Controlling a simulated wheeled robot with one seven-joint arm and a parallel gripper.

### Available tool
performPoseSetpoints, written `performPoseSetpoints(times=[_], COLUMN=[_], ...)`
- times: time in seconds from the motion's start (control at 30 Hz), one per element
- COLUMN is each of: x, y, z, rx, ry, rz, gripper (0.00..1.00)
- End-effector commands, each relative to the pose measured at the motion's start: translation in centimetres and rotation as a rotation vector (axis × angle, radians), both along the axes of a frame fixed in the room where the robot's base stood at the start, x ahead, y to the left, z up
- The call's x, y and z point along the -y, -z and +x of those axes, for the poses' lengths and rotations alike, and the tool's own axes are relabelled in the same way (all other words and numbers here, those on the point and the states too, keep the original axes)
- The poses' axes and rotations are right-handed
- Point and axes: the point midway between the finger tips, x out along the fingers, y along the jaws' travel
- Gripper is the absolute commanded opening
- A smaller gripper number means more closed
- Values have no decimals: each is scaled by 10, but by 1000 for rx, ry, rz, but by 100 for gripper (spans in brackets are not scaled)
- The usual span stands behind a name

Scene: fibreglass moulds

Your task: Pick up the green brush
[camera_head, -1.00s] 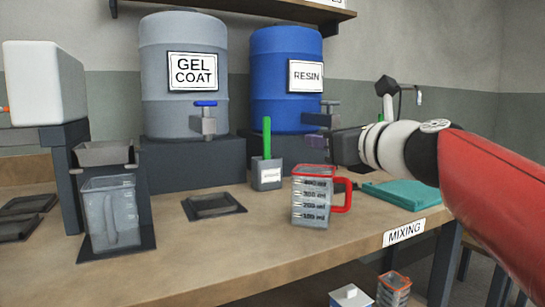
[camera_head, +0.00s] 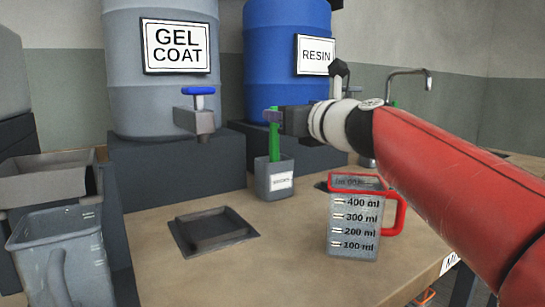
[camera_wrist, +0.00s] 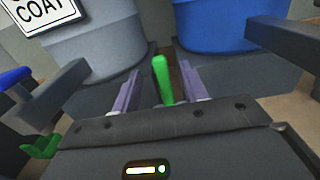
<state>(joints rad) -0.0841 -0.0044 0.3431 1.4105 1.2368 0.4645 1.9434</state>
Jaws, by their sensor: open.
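The green brush (camera_head: 274,142) stands upright in a small grey labelled cup (camera_head: 270,187); the cup hides its lower end. My gripper (camera_head: 272,115) is open at the upper part of the handle, and a purple finger covers part of it in the head view. In the wrist view the green handle (camera_wrist: 163,80) stands between the two purple fingers of my gripper (camera_wrist: 158,84). Gaps show on both sides there, so the fingers are not shut on it.
The gel coat drum (camera_head: 160,90) with its blue-handled tap and the blue resin drum (camera_head: 285,60) stand on dark blocks behind. A red-handled measuring jug (camera_head: 352,232) is right of the cup. A shallow dark tray (camera_head: 213,230) lies at front left.

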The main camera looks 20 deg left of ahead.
Motion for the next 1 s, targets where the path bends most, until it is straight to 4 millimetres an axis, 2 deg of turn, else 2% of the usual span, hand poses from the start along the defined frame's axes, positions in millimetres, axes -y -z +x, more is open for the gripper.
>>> performPoseSetpoints(times=[0.23,0.53,0.87,1.0], x=[-27,-31,-31,-31], y=[-4,-2,-2,-3], z=[24,28,28,27], rx=[-1,0,-1,0], ry=[-1,2,2,2], rz=[0,0,-1,0], gripper=[44,44,2,0])
